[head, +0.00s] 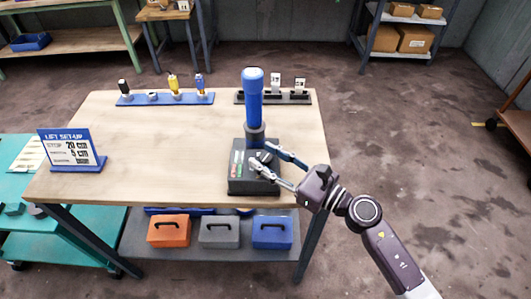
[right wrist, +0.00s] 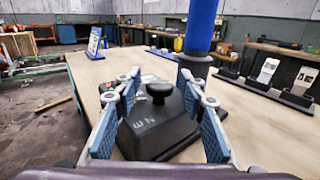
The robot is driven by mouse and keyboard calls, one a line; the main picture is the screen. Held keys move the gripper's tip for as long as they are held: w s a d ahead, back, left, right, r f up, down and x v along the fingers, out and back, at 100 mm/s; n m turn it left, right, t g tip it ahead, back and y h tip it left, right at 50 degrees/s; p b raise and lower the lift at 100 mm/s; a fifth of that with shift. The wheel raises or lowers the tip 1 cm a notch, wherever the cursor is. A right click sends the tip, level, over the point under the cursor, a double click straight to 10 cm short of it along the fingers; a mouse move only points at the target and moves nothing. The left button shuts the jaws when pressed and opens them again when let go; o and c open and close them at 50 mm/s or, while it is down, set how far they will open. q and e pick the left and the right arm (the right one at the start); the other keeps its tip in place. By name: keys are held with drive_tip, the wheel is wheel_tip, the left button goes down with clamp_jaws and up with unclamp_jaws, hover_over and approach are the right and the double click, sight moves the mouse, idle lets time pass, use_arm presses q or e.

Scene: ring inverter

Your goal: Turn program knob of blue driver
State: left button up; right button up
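The blue driver (head: 253,98) stands upright on a dark base (head: 240,183) near the table's right side. Its blue column also shows in the right wrist view (right wrist: 200,28). The black program knob (right wrist: 160,91) sits on top of the base and lies between my right gripper's fingers in the right wrist view. My right gripper (head: 266,158) is open, with one finger on each side of the knob and a gap on both sides. In the head view the fingers partly hide the knob. My left gripper is not in view.
The wooden table (head: 130,130) has a blue rack (head: 165,99) with several small items and a dark rack (head: 273,97) at the back. A blue sign (head: 72,149) stands at the left. Orange, grey and blue boxes (head: 169,231) sit on the shelf below. The table's middle is clear.

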drive_tip(key=shift+w+a, duration=0.15)
drive_tip(key=shift+a, duration=0.1)
clamp_jaws()
drive_tip(key=shift+r+m+t+h+p, duration=0.2)
drive_tip(key=shift+m+t+h+p, duration=0.7)
drive_tip(key=shift+p, duration=0.25)
drive_tip(key=m+t+h+p, duration=0.2)
drive_tip(key=shift+h, duration=0.4)
drive_tip(key=m+t+h+p, duration=0.1)
drive_tip(key=m+t+h, duration=0.1)
drive_tip(key=shift+f+h, duration=0.15)
drive_tip(key=shift+h, duration=0.25)
drive_tip(key=shift+m+t+h, duration=0.4)
drive_tip(key=shift+m+h, duration=0.6)
drive_tip(key=shift+h, duration=0.3)
